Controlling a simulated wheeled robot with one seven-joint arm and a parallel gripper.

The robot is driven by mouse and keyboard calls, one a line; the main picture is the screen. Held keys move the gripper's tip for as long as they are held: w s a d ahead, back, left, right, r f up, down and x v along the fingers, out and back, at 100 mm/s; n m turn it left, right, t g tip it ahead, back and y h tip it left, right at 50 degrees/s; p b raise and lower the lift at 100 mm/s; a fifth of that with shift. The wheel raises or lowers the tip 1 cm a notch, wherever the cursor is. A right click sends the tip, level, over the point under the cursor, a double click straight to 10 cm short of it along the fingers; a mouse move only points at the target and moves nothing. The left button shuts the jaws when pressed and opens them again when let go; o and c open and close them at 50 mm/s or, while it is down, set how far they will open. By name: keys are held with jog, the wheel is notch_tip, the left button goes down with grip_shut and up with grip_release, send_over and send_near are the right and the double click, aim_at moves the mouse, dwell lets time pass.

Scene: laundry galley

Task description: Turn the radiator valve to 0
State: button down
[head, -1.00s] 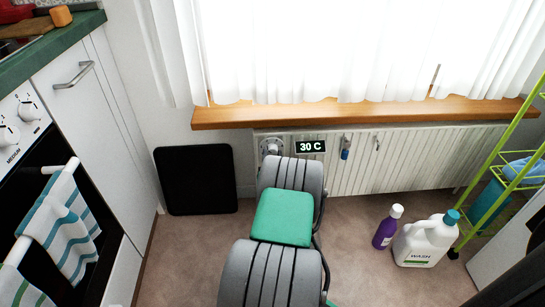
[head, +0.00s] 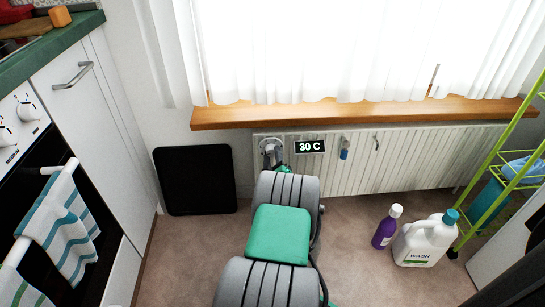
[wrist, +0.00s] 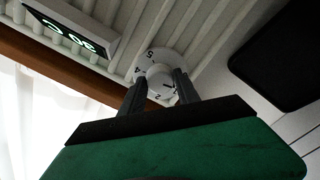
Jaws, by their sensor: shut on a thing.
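The radiator valve (head: 268,146) is a round pale dial at the radiator's upper left corner in the head view. In the wrist view the valve (wrist: 147,58) shows a white dial with dark numbers, 5 and 4 among them, around a raised central knob. My gripper (wrist: 159,88) has its two dark fingers on either side of that knob and is shut on it. The fingers cover part of the dial, and I cannot tell which number is set. In the head view my arm hides most of the gripper.
A display reading 30 C (head: 310,146) sits right of the valve on the white radiator (head: 400,160). A wooden sill (head: 360,112) runs above. A black panel (head: 195,180) leans at left. A purple bottle (head: 385,230) and a white jug (head: 425,242) stand on the floor at right.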

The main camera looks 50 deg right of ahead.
jog(key=n, duration=0.4)
jog(key=shift+n, duration=0.4)
dwell(0.4)
jog(key=c, duration=0.9)
grip_release()
jog(key=v, duration=0.7)
jog(key=shift+s+a, duration=0.25)
